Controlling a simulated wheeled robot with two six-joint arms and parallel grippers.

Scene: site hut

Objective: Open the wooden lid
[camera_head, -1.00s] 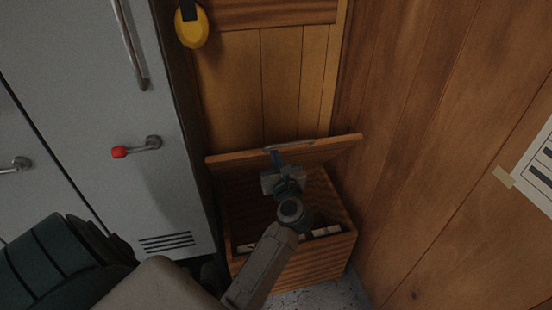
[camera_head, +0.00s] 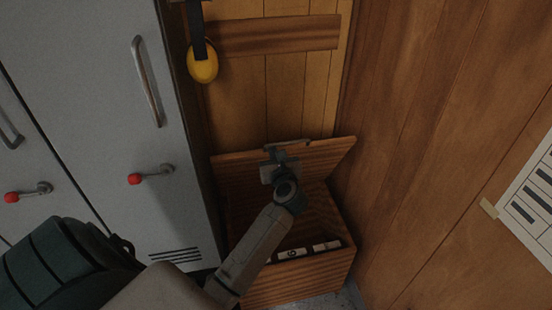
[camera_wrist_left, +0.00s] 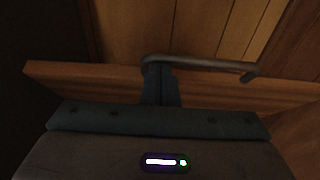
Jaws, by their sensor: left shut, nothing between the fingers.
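The wooden lid (camera_head: 325,159) of a wooden box (camera_head: 300,280) is raised and tilted back toward the plank wall. The box's inside shows, with several pale items (camera_head: 292,253) near its front wall. A metal bar handle (camera_head: 290,143) runs along the lid's upper edge. The handle (camera_wrist_left: 205,63) and lid edge (camera_wrist_left: 60,78) also show in the left wrist view. My left gripper (camera_head: 273,152) is at the handle, its fingers shut with nothing between them. In the wrist view the fingertips (camera_wrist_left: 158,72) meet or overlap the bar near its left end. My right gripper is not in view.
A grey metal locker (camera_head: 120,90) with red-tipped handles stands close on the left of the box. A wood-panelled wall (camera_head: 430,130) closes in on the right, with a taped paper sheet (camera_head: 530,205). Yellow ear defenders (camera_head: 203,68) hang above.

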